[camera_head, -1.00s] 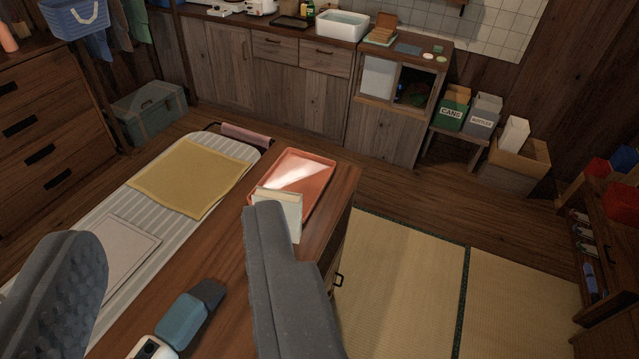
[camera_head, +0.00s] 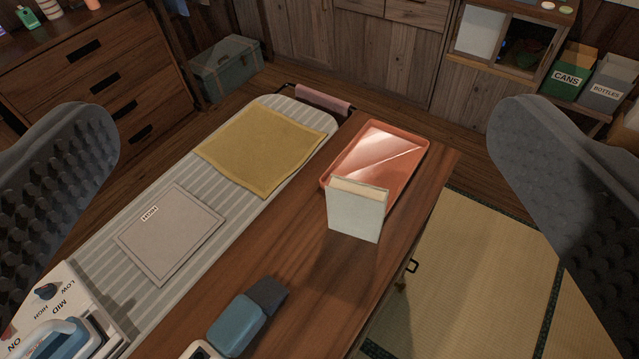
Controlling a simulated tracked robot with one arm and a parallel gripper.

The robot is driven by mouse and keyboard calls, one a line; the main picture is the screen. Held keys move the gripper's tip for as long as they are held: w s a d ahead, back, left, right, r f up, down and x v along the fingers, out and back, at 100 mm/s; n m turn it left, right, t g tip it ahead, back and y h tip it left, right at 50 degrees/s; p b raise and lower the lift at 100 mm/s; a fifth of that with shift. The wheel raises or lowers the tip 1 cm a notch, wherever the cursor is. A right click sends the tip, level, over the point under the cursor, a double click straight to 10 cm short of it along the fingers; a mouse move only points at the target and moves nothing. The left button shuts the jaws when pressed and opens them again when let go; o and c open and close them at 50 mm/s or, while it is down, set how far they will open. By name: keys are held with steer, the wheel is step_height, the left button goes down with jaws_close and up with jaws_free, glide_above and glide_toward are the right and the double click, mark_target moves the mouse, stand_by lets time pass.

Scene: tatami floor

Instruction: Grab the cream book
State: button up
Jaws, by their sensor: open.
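The cream book (camera_head: 356,211) stands upright on the wooden tabletop, just in front of the orange tray (camera_head: 337,176), whose near edge it partly hides. Its pale cover faces me and its page edges show on top. I cannot tell whether it touches the tray. My gripper (camera_head: 310,165) is open and empty. One grey textured finger is at the left edge of the view and the other at the right edge. The book is between them in the picture, farther off than the fingertips.
A striped board (camera_head: 190,262) on the left holds a yellow cloth (camera_head: 262,150) and a grey square cloth or folder (camera_head: 170,232). A blue-and-dark object (camera_head: 236,322) lies in front of the book. A panel with dial markings (camera_head: 62,300) is at lower left. Tatami lies right.

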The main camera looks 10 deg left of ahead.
steer(key=w+a+f+m, duration=0.1)
steer(key=w+a+f, duration=0.3)
steer(key=w+f, duration=0.6)
steer(key=m+t+h+p, duration=0.1)
steer(key=m+h+p, duration=0.15)
steer(key=h, duration=0.45)
glide_toward(360, 186)
step_height(360, 186, down, 3)
steer(key=s+a, duration=0.1)
steer(key=s, duration=0.1)
steer(key=shift+m, duration=0.25)
steer(key=b+x, duration=0.1)
steer(key=x, duration=0.7)
steer(key=shift+w+r, duration=0.2)
steer(key=shift+r+b+x, duration=0.15)
steer(key=shift+b+x, duration=0.1)
steer(key=shift+x, duration=1.05)
steer(key=shift+r+b+x, duration=0.2)
steer(key=shift+x, duration=1.15)
steer(key=shift+c, duration=0.3)
steer(key=c, duration=1)
